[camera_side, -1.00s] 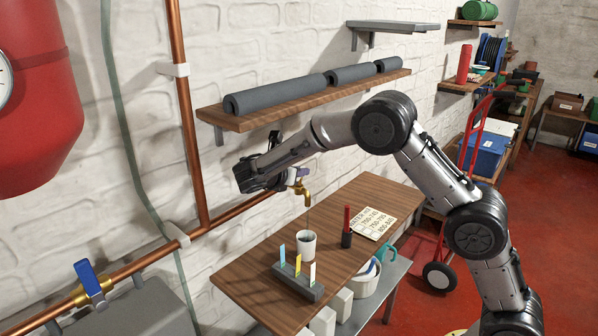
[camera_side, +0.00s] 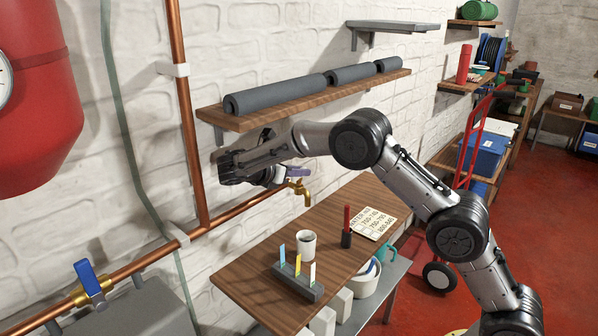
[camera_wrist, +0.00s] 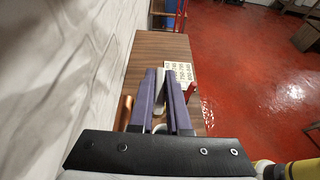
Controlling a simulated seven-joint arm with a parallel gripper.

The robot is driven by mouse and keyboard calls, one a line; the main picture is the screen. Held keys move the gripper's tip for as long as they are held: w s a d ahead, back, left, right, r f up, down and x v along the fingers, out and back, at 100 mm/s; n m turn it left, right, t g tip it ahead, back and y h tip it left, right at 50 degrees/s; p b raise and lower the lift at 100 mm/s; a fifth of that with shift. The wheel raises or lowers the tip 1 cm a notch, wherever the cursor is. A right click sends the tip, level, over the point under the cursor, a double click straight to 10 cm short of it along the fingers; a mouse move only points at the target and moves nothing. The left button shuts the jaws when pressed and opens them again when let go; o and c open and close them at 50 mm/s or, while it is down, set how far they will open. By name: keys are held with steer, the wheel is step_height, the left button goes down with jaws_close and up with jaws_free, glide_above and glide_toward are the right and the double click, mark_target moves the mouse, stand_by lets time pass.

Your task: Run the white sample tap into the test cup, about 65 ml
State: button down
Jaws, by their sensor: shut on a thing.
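The brass sample tap (camera_side: 303,190) comes off the copper pipe at the wall, its spout over the table. My gripper (camera_side: 284,176) is shut on the tap's white handle, which is mostly hidden by the fingers in the side view. In the wrist view, a pale strip of the handle (camera_wrist: 161,92) shows between the two purple-looking fingers. The white test cup (camera_side: 306,245) stands upright on the wooden table under the spout. No stream shows between spout and cup now. The level inside the cup is too small to read.
A rack with coloured strips (camera_side: 298,282) stands in front of the cup. A red-and-black marker-like item (camera_side: 347,228) and a printed card (camera_side: 372,220) are to its right. Another valve with a blue handle (camera_side: 90,280) is far left.

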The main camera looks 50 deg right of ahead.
steer(key=c, duration=0.9)
jaws_free()
steer(key=shift+n+t, duration=0.3)
